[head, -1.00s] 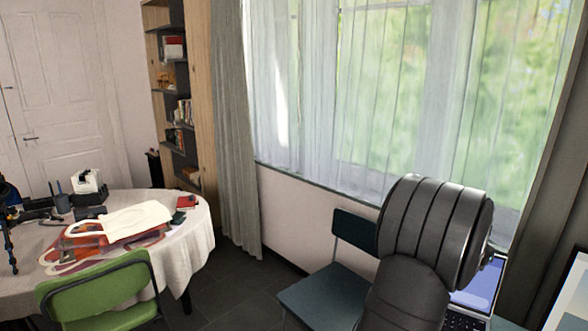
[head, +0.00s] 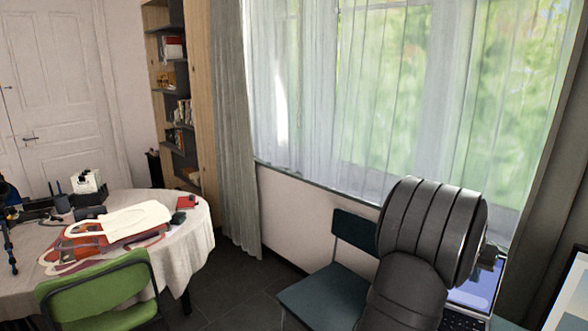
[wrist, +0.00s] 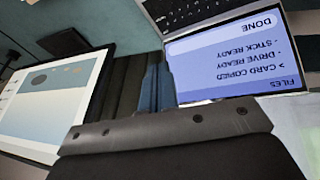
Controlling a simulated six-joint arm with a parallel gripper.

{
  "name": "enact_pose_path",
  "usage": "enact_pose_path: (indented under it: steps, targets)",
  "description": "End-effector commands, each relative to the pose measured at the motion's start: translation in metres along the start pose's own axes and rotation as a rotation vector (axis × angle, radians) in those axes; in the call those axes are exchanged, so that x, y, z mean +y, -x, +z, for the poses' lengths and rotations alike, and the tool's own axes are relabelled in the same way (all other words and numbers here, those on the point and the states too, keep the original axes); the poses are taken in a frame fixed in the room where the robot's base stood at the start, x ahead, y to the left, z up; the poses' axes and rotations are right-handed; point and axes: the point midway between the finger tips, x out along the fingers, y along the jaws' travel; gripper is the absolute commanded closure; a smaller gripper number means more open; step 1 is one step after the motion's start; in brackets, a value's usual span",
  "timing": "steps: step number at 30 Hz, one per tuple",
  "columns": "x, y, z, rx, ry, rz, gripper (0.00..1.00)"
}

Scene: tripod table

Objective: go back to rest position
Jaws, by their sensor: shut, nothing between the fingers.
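My dark, ribbed arm stands in the right foreground of the head view. A small part of my gripper (head: 490,257) shows past its right side, in front of the laptop screen. My gripper is shut and holds nothing. In the wrist view its dark grey body fills the lower edge. The laptop (head: 478,287) is partly hidden behind my arm. In the wrist view, the laptop screen (wrist: 235,62) appears upside down and reads "FILES", "CARD COPIED", "DRIVE READY", "STICK READY" and "DONE".
A framed panel (wrist: 48,98) with a pale picture lies left in the wrist view. A dark teal chair (head: 322,294) stands left of my arm. A round table (head: 196,240) with a white cloth and several items stands far left, with a green chair (head: 100,296) before it.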

Motion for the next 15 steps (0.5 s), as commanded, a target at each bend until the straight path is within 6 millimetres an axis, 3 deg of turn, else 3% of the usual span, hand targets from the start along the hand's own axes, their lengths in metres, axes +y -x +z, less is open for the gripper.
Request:
enact_pose_path:
  steps: [6, 15]
  targets:
    - [0.0, 0.024, 0.0, -0.001, -0.001, 0.0, 1.0]
    - [0.0, 0.03, 0.001, -0.003, 0.0, 0.0, 1.0]
